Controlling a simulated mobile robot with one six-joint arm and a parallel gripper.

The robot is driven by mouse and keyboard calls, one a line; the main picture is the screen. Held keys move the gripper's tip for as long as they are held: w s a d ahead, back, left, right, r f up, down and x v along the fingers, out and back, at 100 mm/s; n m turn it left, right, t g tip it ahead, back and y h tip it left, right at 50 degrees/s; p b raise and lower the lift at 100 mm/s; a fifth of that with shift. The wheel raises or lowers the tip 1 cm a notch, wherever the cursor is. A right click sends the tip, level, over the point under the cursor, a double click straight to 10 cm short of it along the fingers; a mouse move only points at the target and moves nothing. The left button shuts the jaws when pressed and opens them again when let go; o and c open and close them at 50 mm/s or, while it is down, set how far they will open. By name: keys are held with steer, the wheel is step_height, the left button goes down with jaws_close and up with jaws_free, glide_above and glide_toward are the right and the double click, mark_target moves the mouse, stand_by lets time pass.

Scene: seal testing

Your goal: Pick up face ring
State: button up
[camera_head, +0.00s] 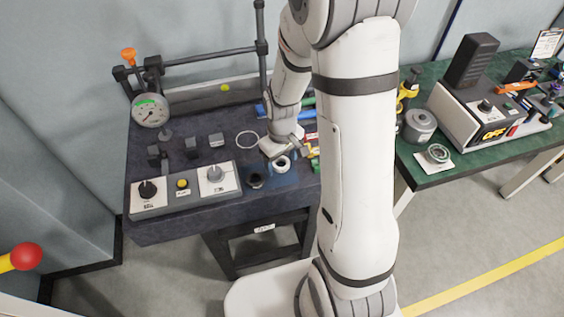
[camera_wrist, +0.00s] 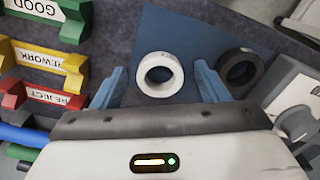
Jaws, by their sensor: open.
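A white ring (camera_wrist: 160,74) lies flat on a blue mat (camera_wrist: 203,28); no label names it as the face ring. It also shows in the head view (camera_head: 282,163). A similar black ring (camera_wrist: 241,70) lies to its right in the wrist view and at front left in the head view (camera_head: 255,181). My gripper (camera_wrist: 161,82) is open, with one blue finger on each side of the white ring. A gap shows on both sides. The right finger stands between the two rings. Finger height above the mat is hard to tell.
Coloured bins marked GOOD (camera_wrist: 42,8), REWORK (camera_wrist: 40,58) and REJECT (camera_wrist: 50,96) stand left in the wrist view. A control box (camera_head: 187,190), a gauge (camera_head: 150,110) and a thin white loop (camera_head: 247,140) are on the dark bench. A green bench stands at right.

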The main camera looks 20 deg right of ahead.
steer(key=c, duration=1.1)
